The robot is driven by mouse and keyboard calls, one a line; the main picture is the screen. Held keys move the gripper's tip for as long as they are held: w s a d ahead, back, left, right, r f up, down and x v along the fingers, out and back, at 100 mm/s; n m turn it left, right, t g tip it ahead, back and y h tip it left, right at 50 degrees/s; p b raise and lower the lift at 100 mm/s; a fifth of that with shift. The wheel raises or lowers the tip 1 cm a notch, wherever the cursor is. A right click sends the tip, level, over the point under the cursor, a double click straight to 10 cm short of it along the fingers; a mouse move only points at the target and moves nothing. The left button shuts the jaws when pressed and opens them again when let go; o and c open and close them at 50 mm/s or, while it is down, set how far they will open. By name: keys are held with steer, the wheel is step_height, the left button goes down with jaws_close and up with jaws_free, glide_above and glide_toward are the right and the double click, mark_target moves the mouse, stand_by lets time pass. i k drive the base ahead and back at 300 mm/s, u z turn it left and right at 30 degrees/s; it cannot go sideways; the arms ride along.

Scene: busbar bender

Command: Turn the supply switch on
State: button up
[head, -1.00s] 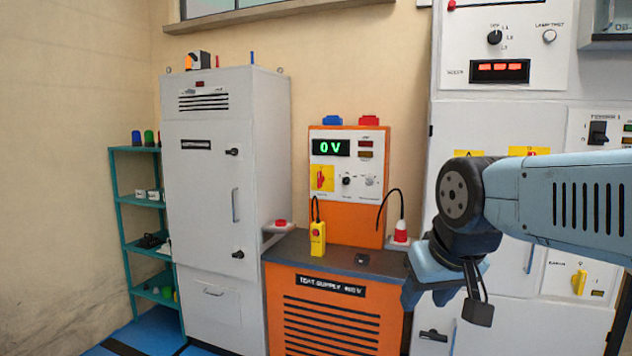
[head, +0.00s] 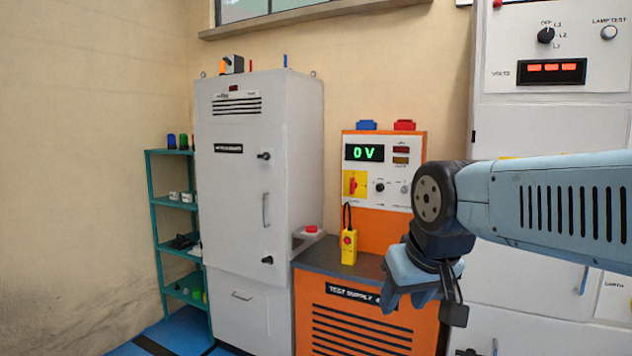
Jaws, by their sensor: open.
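The orange test supply unit (head: 352,315) stands in the middle, its upright panel (head: 406,147) showing a green "0 V" display (head: 364,153). The supply switch, a red handle on a yellow plate (head: 355,184), sits at the panel's lower left; its handle looks roughly upright. My gripper (head: 415,296) is open and empty, in front of the unit's right side and right of and below the switch, apart from it. My arm hides the panel's lower right and part of the bench top.
A yellow pendant (head: 348,248) with a red button stands on the bench top below the switch. A tall grey cabinet (head: 240,190) is to the left, with a red button box (head: 310,231) beside it. Grey switchgear (head: 540,120) fills the right. Teal shelves (head: 176,233) stand far left.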

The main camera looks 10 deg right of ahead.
mark_target(353, 184)
steer(key=u, duration=0.3)
steer(key=i, duration=1.8)
steer(key=z, duration=0.45)
